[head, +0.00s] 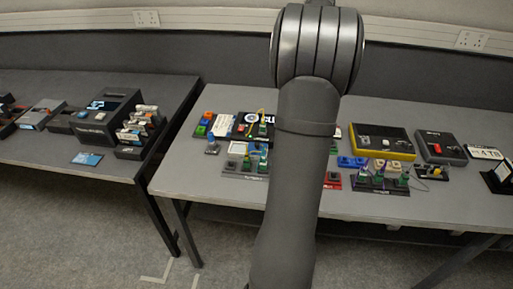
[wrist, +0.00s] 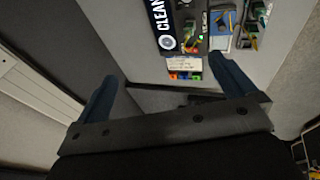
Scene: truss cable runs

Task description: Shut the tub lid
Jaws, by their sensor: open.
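My gripper (wrist: 164,68) shows in the wrist view with its two blue fingers wide apart and nothing between them. It is above the table area, beside a board marked "CLEAN" (wrist: 160,22). In the head view my arm covers the middle of the table and the gripper itself cannot be seen. I cannot make out a tub or its lid for certain in either view; it may be hidden behind my arm.
On the right table (head: 215,185) stand a yellow-edged box (head: 382,155), a dark box with a red part (head: 440,148) and several small coloured blocks. The left table holds a dark device (head: 105,112) and a rack of cartridges (head: 140,125). A gap separates the tables.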

